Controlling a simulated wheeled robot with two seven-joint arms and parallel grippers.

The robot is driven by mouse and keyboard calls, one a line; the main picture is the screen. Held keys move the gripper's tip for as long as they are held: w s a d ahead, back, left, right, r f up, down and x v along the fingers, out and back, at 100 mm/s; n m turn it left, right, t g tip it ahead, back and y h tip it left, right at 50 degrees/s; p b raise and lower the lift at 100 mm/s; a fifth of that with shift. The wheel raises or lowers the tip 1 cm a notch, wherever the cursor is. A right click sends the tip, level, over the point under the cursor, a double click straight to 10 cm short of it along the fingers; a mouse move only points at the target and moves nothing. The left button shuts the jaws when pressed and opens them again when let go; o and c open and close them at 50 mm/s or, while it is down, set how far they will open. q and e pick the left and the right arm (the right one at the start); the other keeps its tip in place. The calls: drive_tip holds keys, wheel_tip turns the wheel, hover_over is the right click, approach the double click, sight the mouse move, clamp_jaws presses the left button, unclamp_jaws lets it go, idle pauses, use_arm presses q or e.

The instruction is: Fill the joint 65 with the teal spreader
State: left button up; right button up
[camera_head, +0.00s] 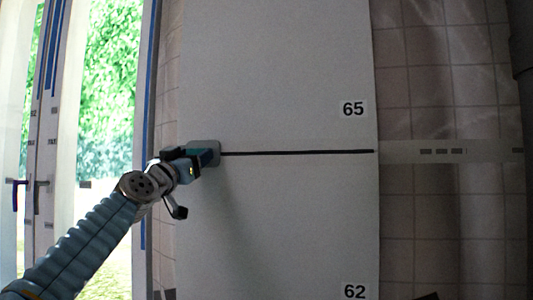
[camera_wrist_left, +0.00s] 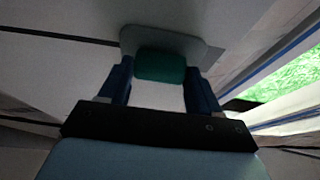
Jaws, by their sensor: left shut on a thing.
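The teal spreader has a grey plate and a teal grip; in the head view its plate (camera_head: 213,147) lies at the left end of the joint 65 (camera_head: 297,152). The joint is a dark horizontal line across the pale panel, below the label 65. My left gripper (camera_head: 200,157) is shut on the spreader. In the left wrist view its blue fingers (camera_wrist_left: 160,76) stand on both sides of the teal grip (camera_wrist_left: 160,66), with the grey plate (camera_wrist_left: 190,46) beyond, at the panel. Whether the plate touches the panel is hard to tell. My right gripper is not in view.
The pale panel (camera_head: 290,60) carries a label 65 (camera_head: 353,109) and a label 62 (camera_head: 355,291). A tiled wall (camera_head: 435,80) with a horizontal light strip (camera_head: 450,151) is to the right. A bright window (camera_head: 107,80) and its frame stand at the left. The panel right of the spreader is clear.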

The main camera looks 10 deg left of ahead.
use_arm(q)
drive_tip(key=d+p, duration=0.1)
drive_tip(key=d, duration=0.1)
drive_tip(key=d+p, duration=0.4)
drive_tip(key=shift+s+d+r, duration=0.1)
drive_tip(key=shift+d+r, duration=0.2)
drive_tip(key=shift+d, duration=0.05)
drive_tip(key=shift+d+f+p, duration=0.1)
drive_tip(key=shift+d+p, duration=0.25)
drive_tip(key=shift+p, duration=0.25)
drive_tip(key=shift+d+f, duration=0.2)
drive_tip(key=shift+d, duration=0.05)
drive_tip(key=shift+d+r+p, duration=0.1)
drive_tip(key=shift+d+p, duration=0.25)
drive_tip(key=shift+p, duration=0.05)
drive_tip(key=d, duration=0.5)
drive_tip(key=shift+s+d+p, duration=0.1)
drive_tip(key=shift+p, duration=0.25)
drive_tip(key=s+d, duration=0.1)
drive_tip(key=d, duration=2.9)
drive_tip(key=shift+s, duration=0.2)
